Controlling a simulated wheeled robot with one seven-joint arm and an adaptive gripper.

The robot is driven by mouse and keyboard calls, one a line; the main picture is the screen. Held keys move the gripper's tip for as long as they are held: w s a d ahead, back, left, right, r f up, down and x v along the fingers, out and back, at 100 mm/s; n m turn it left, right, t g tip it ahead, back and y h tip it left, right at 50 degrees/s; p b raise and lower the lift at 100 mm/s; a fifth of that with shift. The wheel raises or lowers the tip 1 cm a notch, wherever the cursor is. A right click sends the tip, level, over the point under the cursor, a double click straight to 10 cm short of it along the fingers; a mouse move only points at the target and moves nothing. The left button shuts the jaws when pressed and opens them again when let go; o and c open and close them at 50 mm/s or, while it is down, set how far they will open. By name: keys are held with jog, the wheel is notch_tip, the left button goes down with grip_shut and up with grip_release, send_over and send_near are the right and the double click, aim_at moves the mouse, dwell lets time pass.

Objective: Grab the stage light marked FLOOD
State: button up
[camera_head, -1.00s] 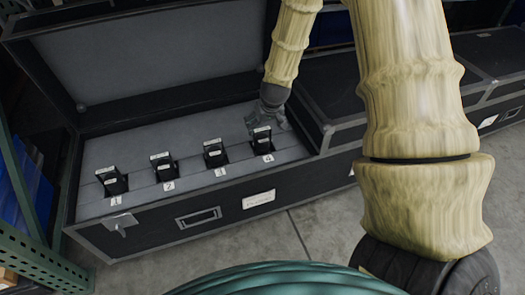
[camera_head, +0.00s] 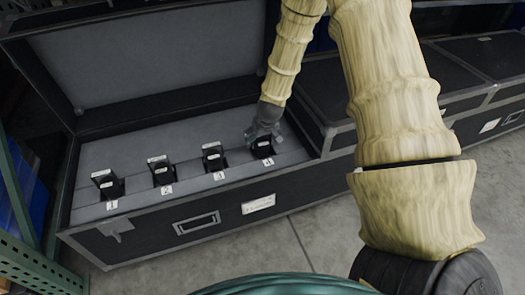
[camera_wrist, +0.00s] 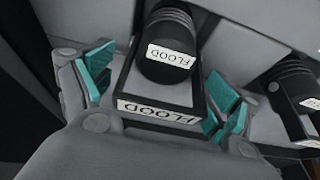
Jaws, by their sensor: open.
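The stage light marked FLOOD (camera_wrist: 178,38) is a black can-shaped lamp with white FLOOD labels. It sits in the grey foam of the open case, and in the wrist view it lies between my fingers. In the head view it appears to be the lamp at slot 4 (camera_head: 263,150), the rightmost of the row. My gripper (camera_wrist: 157,88) is open, its teal finger pads on either side of the lamp with gaps showing. In the head view my gripper (camera_head: 264,132) is just above and behind that lamp.
Other black lamps stand in the foam at slots 1 (camera_head: 108,184), 2 (camera_head: 161,172) and 3 (camera_head: 213,158). A neighbouring lamp (camera_wrist: 292,92) is close to my finger in the wrist view. The raised lid (camera_head: 150,55) stands behind; a closed case (camera_head: 335,90) adjoins on the right.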

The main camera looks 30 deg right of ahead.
jog(key=shift+w+f, duration=0.2)
jog(key=shift+f, duration=0.25)
jog(key=shift+c, duration=0.3)
jog(key=shift+r, duration=0.1)
jog(key=c, duration=1.4)
